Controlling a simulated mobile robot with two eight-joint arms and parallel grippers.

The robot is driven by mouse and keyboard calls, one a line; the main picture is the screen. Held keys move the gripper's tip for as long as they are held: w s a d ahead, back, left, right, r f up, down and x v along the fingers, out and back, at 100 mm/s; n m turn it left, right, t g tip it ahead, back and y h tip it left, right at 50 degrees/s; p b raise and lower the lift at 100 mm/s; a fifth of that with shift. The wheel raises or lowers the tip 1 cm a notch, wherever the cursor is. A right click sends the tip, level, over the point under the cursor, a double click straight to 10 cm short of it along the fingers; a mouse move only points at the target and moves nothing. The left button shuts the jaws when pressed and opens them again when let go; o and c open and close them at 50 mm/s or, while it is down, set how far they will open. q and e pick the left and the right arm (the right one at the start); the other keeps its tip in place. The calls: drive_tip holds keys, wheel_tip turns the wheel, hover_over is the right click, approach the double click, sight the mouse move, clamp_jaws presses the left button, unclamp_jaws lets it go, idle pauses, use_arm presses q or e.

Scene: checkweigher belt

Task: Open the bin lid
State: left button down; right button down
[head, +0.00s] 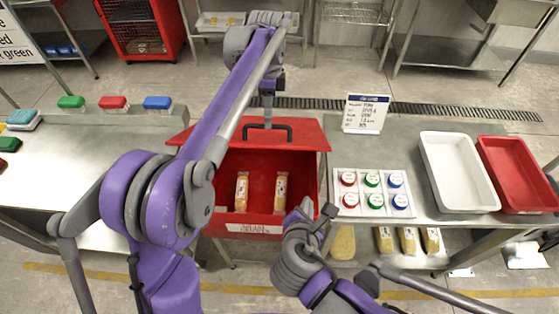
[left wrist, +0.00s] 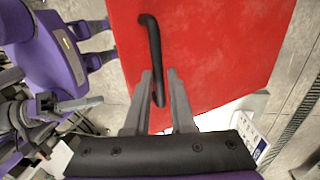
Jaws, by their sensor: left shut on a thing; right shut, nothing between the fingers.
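The red bin (head: 310,188) stands in the middle of the head view with its inside showing. Its red lid (head: 310,135) is raised at the back of the bin; its exact angle is hard to tell. The lid's black handle (head: 288,130) faces up. My left gripper (head: 268,120) reaches over the bin and is shut on this handle. In the left wrist view the handle (left wrist: 154,40) runs between the fingers (left wrist: 162,80), with the red lid (left wrist: 220,50) behind. My right gripper (head: 322,220) is shut and empty near the bin's front right corner.
Two yellow packs (head: 241,190) are inside the bin. To its right are a tray of coloured round pucks (head: 372,192), a sign (head: 366,114), a white tray (head: 458,172) and a red tray (head: 515,172). Coloured blocks (head: 113,102) stand on the left table.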

sight(280, 147)
use_arm(q)
drive_tip(key=shift+w+a+f, duration=0.1)
drive_tip(key=shift+w+f, duration=0.2)
drive_tip(key=shift+w, duration=0.1)
use_arm(e)
drive_tip(key=s+a+r+n+t+y, duration=0.2)
drive_tip(key=a+r+n+t, duration=0.1)
drive_tip(key=a+n, duration=0.5)
use_arm(q)
drive_tip(key=shift+w, duration=0.1)
use_arm(e)
drive_tip(key=w+n, duration=0.1)
drive_tip(key=w, duration=1.1)
drive_tip(key=shift+d+r, duration=0.2)
drive_tip(key=shift+d, duration=0.2)
drive_tip(key=shift+w+r, duration=0.8)
drive_tip(key=shift+r, duration=0.3)
